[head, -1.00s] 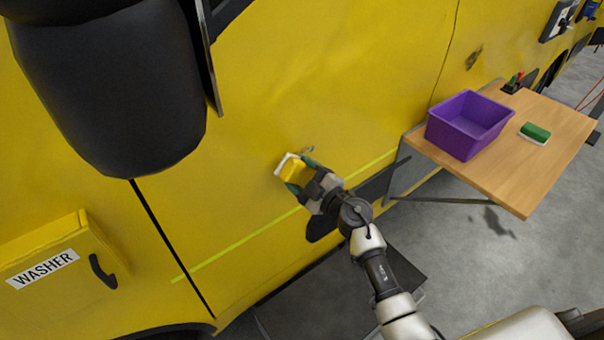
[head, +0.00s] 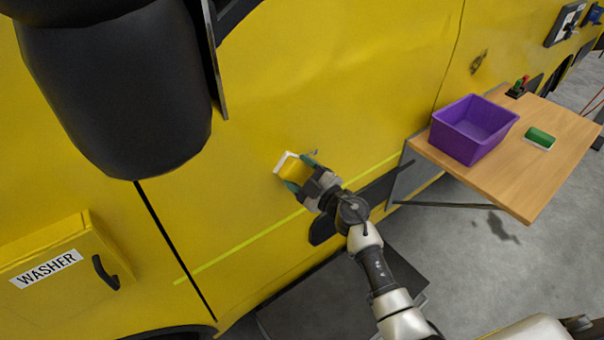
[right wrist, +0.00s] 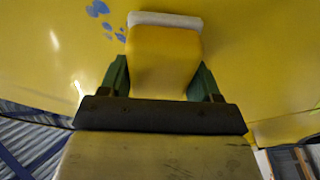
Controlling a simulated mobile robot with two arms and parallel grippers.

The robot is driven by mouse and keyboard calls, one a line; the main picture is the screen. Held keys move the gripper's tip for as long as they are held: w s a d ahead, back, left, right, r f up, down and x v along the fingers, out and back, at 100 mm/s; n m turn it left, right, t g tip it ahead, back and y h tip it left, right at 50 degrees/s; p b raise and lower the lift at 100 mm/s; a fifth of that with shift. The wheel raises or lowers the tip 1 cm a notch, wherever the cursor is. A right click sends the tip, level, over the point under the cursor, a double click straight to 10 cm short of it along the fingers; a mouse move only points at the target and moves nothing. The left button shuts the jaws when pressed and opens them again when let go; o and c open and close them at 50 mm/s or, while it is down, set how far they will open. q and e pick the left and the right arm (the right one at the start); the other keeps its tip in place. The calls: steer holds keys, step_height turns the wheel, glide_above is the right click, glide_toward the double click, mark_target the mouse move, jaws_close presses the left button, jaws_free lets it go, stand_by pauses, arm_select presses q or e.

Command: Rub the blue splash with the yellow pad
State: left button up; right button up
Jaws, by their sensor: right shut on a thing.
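My right gripper (head: 302,176) is shut on the yellow pad (head: 292,170), with one green finger on each side of it. The pad has a white face turned to the yellow vehicle panel (head: 240,130). In the right wrist view the pad (right wrist: 165,60) has its white edge at or very near the panel; I cannot tell whether it touches. The blue splash (right wrist: 98,8) shows as several small blue spots just left of the pad in the right wrist view. In the head view a bit of the splash (head: 314,152) shows beside the gripper. My left gripper is not in view.
A wooden shelf table (head: 530,190) at the right holds a purple bin (head: 465,150) and a green pad (head: 540,138). A yellow washer box (head: 60,270) with a black handle is at the lower left. A large black mirror (head: 115,90) juts out at the upper left.

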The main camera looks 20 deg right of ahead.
mark_target(311, 153)
steer(key=shift+w+d, duration=0.2)
steer(key=shift+d, duration=0.45)
steer(key=shift+w+d, duration=0.25)
steer(key=shift+d, duration=0.35)
steer(key=shift+w+d, duration=0.2)
steer(key=shift+d, duration=0.45)
steer(key=shift+w+d, duration=0.35)
steer(key=shift+d, duration=0.35)
steer(key=shift+w+d, duration=0.3)
steer(key=shift+d, duration=0.4)
steer(key=shift+w+d, duration=0.15)
steer(key=shift+d, duration=0.3)
steer(key=shift+r, duration=0.15)
steer(key=shift+s+a+p, duration=0.3)
steer(key=shift+a+p, duration=0.2)
steer(key=shift+a, duration=0.3)
steer(key=shift+s+a+p, duration=0.25)
steer(key=shift+a+p, duration=0.05)
steer(key=shift+a, duration=0.4)
steer(key=shift+s+a+p, duration=0.25)
steer(key=shift+a+p, duration=0.05)
steer(key=shift+a, duration=0.4)
steer(key=shift+s+a+p, duration=0.25)
steer(key=shift+a+p, duration=0.05)
steer(key=shift+a, duration=0.4)
steer(key=shift+s+a, duration=0.3)
steer(key=shift+a, duration=0.65)
